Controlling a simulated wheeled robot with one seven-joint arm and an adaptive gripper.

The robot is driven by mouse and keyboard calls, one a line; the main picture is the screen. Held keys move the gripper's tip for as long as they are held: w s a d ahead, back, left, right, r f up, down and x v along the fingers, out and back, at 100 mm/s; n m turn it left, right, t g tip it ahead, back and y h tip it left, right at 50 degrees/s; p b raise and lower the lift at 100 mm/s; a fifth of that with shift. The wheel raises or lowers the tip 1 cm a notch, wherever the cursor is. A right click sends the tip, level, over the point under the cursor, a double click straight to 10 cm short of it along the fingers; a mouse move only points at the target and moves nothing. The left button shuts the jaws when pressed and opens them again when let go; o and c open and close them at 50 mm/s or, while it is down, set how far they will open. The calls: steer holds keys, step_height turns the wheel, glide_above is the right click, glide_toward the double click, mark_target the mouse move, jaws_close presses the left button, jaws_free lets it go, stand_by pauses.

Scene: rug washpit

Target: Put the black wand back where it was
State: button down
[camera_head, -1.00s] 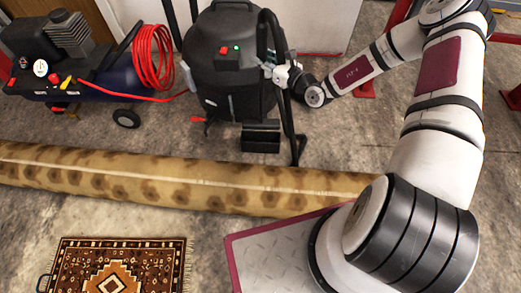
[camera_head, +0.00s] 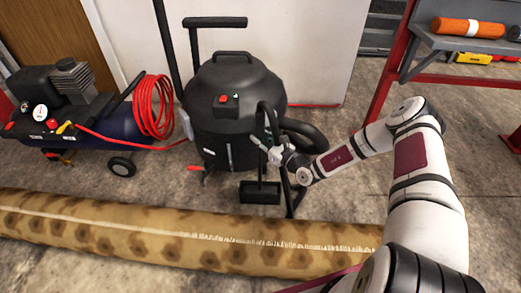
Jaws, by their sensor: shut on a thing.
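The black wand (camera_head: 287,192) is a thin dark tube with a bent top. It stands steeply tilted in front of the right side of the black drum vacuum (camera_head: 225,105), its lower end close to the floor. My gripper (camera_head: 265,150) is shut on the wand's upper part, reaching in from the right. The fingers and my wrist partly hide the wand there. Dark wand against dark drum makes it hard to tell whether they touch. A black flat part (camera_head: 260,193) sits low at the vacuum's front.
A rolled tan rug (camera_head: 150,228) lies across the floor in front. A compressor (camera_head: 75,110) with a red coiled hose (camera_head: 153,107) stands at left. A red-framed bench (camera_head: 470,45) with an orange roll (camera_head: 468,27) stands at right. Bare concrete lies between vacuum and bench.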

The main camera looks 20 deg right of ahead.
steer(key=b, duration=0.2)
glide_above(260, 159)
steer(key=shift+w+d+f, duration=0.1)
steer(key=shift+w+f, duration=0.1)
steer(key=shift+f, duration=0.9)
steer(key=shift+w+d+f, duration=0.1)
steer(key=shift+w+f, duration=0.05)
steer(key=shift+f, duration=1.05)
steer(key=c, duration=1.2)
jaws_free()
steer(key=shift+c, duration=0.2)
